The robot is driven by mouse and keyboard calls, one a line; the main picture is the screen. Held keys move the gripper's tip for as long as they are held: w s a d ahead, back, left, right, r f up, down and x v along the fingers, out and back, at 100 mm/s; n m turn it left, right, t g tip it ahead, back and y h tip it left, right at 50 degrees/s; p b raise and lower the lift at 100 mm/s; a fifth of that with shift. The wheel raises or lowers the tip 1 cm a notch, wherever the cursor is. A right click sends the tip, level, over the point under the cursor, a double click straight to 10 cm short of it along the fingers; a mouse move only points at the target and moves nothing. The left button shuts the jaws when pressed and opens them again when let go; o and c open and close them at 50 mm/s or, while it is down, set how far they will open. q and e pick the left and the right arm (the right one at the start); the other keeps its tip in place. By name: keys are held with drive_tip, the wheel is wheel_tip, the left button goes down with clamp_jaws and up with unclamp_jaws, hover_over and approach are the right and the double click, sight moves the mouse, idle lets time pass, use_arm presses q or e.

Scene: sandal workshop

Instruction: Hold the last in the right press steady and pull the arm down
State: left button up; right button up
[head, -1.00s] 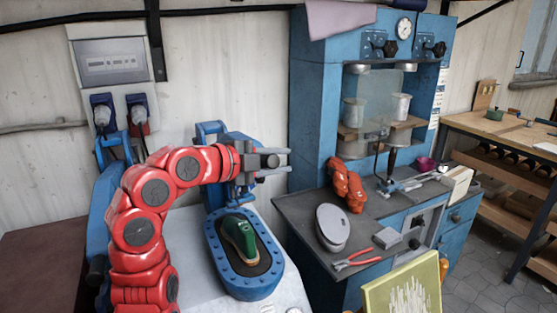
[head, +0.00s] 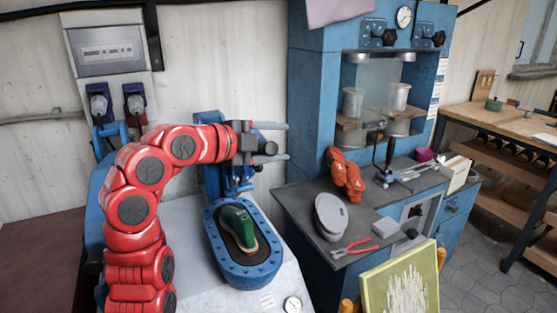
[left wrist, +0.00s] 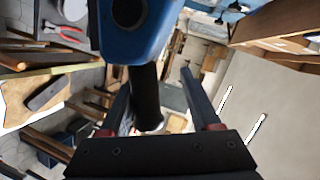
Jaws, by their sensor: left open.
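A green last (head: 238,227) with a tan sole edge lies in the blue oval tray (head: 243,283) of the right press. The press's blue upright (head: 210,185) stands behind it, partly hidden by my red left arm. My left gripper (head: 284,142) is open, at the top of this press, above and behind the last. In the left wrist view, a blue press part (left wrist: 135,45) fills the top middle. A dark round handle (left wrist: 146,92) extends from it between my open fingers (left wrist: 153,90); I cannot tell whether they touch it. My right gripper is out of view.
A second blue press (head: 98,190) stands left, mostly behind my arm. Right of the tray, a blue cabinet's dark top (head: 300,205) holds a grey sole-shaped piece (head: 331,215), red pliers (head: 350,247) and an orange glove (head: 345,172). A green-yellow board (head: 400,290) leans in front.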

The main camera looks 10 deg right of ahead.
use_arm(q)
drive_tip(key=s+a+r+b, duration=0.1)
drive_tip(key=s+b, duration=0.1)
drive_tip(key=s, duration=0.6)
drive_tip(key=s+a+r+b, duration=0.1)
drive_tip(key=s+r+b, duration=0.1)
drive_tip(key=s, duration=0.6)
drive_tip(key=shift+r+b, duration=0.25)
drive_tip(key=shift+b, duration=0.2)
drive_tip(key=shift+d, duration=0.1)
